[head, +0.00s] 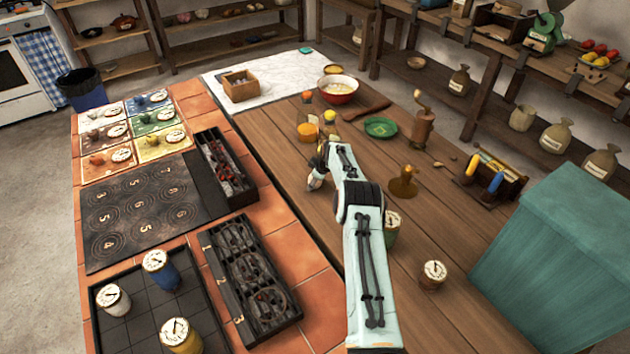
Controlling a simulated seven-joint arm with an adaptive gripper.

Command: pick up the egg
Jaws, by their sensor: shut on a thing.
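My gripper (314,182) is over the left part of the wooden tabletop, just in front of a jar with orange contents. It is small in the head view and partly covered by my own wrist. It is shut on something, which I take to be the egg. The egg's outline is not clear against the pale gripper, and I cannot tell how high it is above the table.
A dark tray (266,290) lies left on the tiles. A teal box (560,260) stands right. Wooden tabletop (465,215) is partly clear.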

